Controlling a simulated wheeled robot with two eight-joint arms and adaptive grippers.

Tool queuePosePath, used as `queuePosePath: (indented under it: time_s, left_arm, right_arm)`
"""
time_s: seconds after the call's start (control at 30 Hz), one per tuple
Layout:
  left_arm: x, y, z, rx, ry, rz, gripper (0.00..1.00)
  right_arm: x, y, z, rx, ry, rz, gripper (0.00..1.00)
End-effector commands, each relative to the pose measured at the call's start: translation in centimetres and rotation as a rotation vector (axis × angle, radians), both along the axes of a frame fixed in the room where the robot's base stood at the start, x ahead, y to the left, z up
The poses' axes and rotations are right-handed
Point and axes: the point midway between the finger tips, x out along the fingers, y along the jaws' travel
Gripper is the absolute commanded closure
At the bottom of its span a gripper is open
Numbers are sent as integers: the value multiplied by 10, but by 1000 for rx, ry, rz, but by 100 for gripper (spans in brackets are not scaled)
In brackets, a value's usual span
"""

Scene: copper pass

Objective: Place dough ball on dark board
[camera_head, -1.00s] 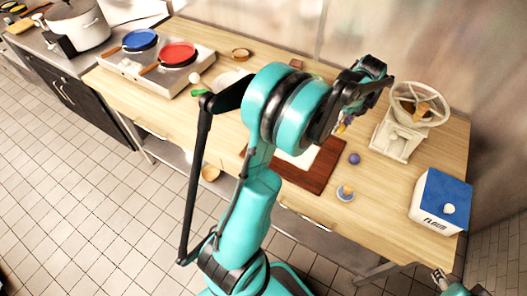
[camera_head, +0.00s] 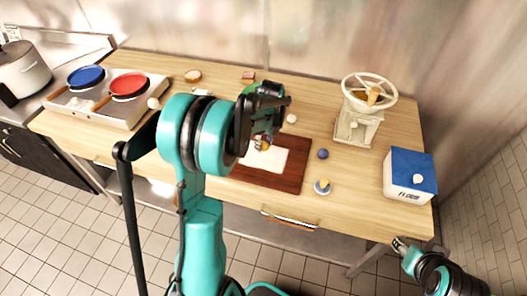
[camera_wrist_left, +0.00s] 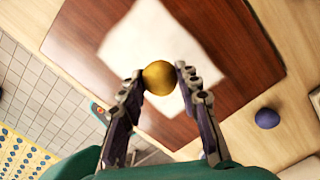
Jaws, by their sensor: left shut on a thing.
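My left gripper (camera_head: 264,142) is over the dark board (camera_head: 298,178), a red-brown slab with a white sheet (camera_head: 287,160) on it. It is shut on a golden ball (camera_wrist_left: 159,77), which I take to be the dough ball. In the left wrist view the ball is between the fingertips, in front of the sheet (camera_wrist_left: 160,35) and board (camera_wrist_left: 238,40). How high the ball is above the board I cannot tell. My right gripper (camera_head: 399,243) is at the lower right, off the table's front edge; its jaws are too small to read.
A purple ball (camera_head: 323,154) and a small dish (camera_head: 322,190) are right of the board. A grinder (camera_head: 356,125) and a flour box (camera_head: 405,185) stand further right. A two-pan stove (camera_head: 115,110) is on the left. A pale ball (camera_head: 292,118) lies behind the board.

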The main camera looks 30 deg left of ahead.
Motion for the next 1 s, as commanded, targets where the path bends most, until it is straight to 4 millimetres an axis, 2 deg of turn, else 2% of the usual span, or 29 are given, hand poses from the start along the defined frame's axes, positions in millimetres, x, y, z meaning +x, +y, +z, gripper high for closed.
queuePosePath:
  time_s: [0.3, 0.7, 0.73, 0.77, 0.8, 1.0]
  left_arm:
    - [0, 1, -40, 0, 0, 0, 94]
    - [0, 0, -45, 0, 0, 0, 94]
    - [0, 0, -44, 0, 0, 0, 60]
    - [0, 0, -43, 0, 0, 0, 52]
    - [0, 0, -43, 0, 0, 0, 47]
    - [0, 0, -43, 0, 0, 0, 47]
  right_arm:
    - [0, 0, -13, 0, 0, 0, 54]
    - [0, 0, -16, 0, 0, 0, 54]
    - [0, 0, -15, 0, 0, 0, 54]
    - [0, 0, -15, 0, 0, 0, 54]
    - [0, 0, -15, 0, 0, 0, 54]
    - [0, 0, -14, 0, 0, 0, 54]
